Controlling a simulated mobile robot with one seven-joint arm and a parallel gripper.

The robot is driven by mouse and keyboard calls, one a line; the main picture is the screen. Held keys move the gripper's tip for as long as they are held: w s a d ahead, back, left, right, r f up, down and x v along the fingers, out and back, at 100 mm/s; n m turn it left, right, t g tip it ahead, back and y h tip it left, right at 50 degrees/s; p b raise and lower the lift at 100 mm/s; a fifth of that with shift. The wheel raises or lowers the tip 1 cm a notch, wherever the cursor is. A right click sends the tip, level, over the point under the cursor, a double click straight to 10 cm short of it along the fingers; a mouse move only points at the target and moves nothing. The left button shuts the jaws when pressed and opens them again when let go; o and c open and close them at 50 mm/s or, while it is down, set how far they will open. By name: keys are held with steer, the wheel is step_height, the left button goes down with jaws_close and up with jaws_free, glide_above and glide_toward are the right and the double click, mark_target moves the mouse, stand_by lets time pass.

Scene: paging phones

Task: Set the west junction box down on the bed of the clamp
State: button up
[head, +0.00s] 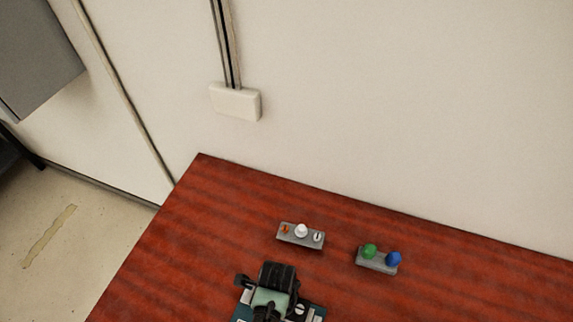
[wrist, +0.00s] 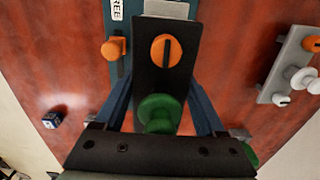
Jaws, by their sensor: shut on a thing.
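My gripper (wrist: 161,98) is shut on a black box with an orange slotted dial and a green knob, which I take as the west junction box (wrist: 146,82). The box fills the space between the two blue fingers. A teal board (wrist: 121,72) with a label reading "REE", an orange knob and a pale grey block lies beyond it; I take this as the clamp. The box hides part of the board, so I cannot tell whether they touch. In the head view my gripper (head: 277,277) is over the board (head: 318,312) at the bottom edge.
A grey strip (head: 300,236) with orange and white knobs stands behind the gripper on the red wooden table (head: 180,240). Another grey strip (head: 377,262) with green and blue knobs is to its right. A small dark cube (wrist: 52,120) is at left in the wrist view.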

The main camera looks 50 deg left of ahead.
steer(key=shift+w+f, duration=0.15)
steer(key=shift+f, duration=0.05)
steer(key=shift+f+b, duration=0.55)
steer(key=shift+b, duration=0.1)
steer(key=shift+f+b, duration=0.7)
steer(key=shift+b, duration=0.05)
steer(key=shift+r, duration=0.1)
steer(key=shift+f, duration=0.95)
stand_by(0.9)
steer(key=o, duration=1.5)
steer(key=shift+o, duration=0.2)
